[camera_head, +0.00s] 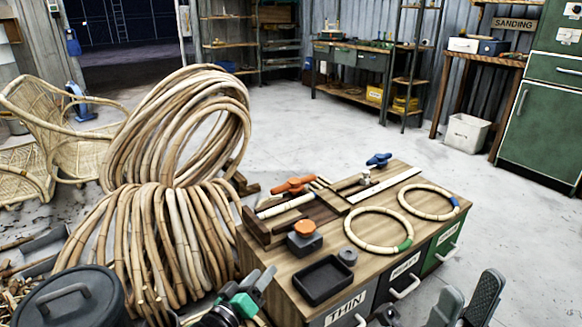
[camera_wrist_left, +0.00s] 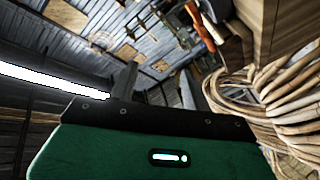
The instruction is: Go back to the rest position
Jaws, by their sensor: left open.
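The left wrist view shows the green gripper body (camera_wrist_left: 150,150) and one dark finger (camera_wrist_left: 124,82). My right gripper (camera_head: 466,300) is at the lower right of the head view, in front of the drawers. Its grey fingers are apart, with nothing between them. The wooden workbench (camera_head: 288,262) stands between and behind the grippers.
On the bench lie a green-marked ring (camera_head: 350,240), a blue-marked ring (camera_head: 407,205), a black tray (camera_head: 323,280) and a jig with an orange handle (camera_head: 294,184). Large rattan coils (camera_head: 160,240) stand left of the bench. A dark lidded pot (camera_head: 70,300) is lower left.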

